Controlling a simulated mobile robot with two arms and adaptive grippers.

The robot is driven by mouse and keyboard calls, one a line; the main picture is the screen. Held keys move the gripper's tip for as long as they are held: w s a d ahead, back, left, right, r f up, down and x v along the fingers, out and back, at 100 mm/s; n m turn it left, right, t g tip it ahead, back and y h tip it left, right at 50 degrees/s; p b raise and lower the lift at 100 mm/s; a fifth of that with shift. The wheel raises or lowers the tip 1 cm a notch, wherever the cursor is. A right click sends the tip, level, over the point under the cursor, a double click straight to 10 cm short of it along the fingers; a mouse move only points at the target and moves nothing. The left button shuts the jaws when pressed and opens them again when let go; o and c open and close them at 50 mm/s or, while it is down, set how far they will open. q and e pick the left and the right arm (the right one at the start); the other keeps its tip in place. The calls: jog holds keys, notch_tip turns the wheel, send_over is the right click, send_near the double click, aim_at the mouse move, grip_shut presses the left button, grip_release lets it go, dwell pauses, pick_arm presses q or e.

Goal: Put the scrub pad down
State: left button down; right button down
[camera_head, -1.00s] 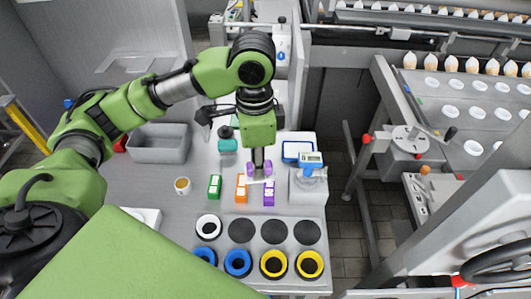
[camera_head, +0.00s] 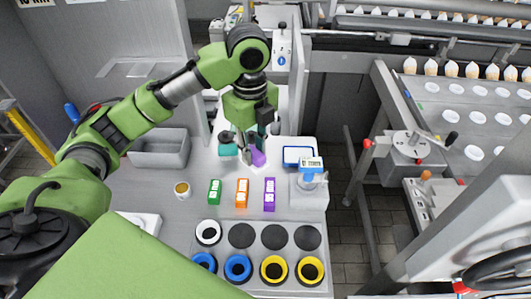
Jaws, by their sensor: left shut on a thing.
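My left gripper (camera_head: 254,149) reaches over the far middle of the worktop. It is shut on a purple piece, which I take to be the scrub pad (camera_head: 258,158). The pad shows just below the fingers, and the gripper partly hides it. I cannot tell whether the pad touches the worktop. My right gripper is not in view.
A teal item (camera_head: 228,148) stands just left of the gripper. A blue-rimmed tray (camera_head: 298,155) and a device (camera_head: 311,165) are to the right. Green (camera_head: 215,191), orange (camera_head: 242,192) and purple (camera_head: 269,194) boxes stand nearer. A grey bin (camera_head: 159,149) is at left.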

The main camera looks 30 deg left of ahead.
pick_arm(q)
jog(key=w+a+f, duration=0.1)
jog(key=w+f, duration=0.2)
jog(key=w, duration=0.1)
jog(key=w+a+f+p, duration=0.1)
jog(key=w+f, duration=0.1)
jog(key=w, duration=0.1)
jog(key=w+a+f+p, duration=0.1)
jog(key=w+f, duration=0.2)
jog(key=w, duration=0.1)
jog(key=shift+w+a+f, duration=0.1)
jog(key=shift+w+f, duration=0.2)
jog(key=shift+w+f+p, duration=0.2)
jog(key=shift+f+p, duration=0.05)
jog(key=shift+p, duration=0.05)
jog(key=shift+w+a+f+p, duration=0.15)
jog(key=shift+f+p, duration=0.15)
jog(key=shift+f, duration=1.4)
jog(key=shift+f, duration=0.1)
jog(key=c, duration=1.8)
grip_release()
notch_tip(320, 180, up, 12)
jog(key=shift+r+b, duration=0.15)
jog(key=shift+b, duration=0.9)
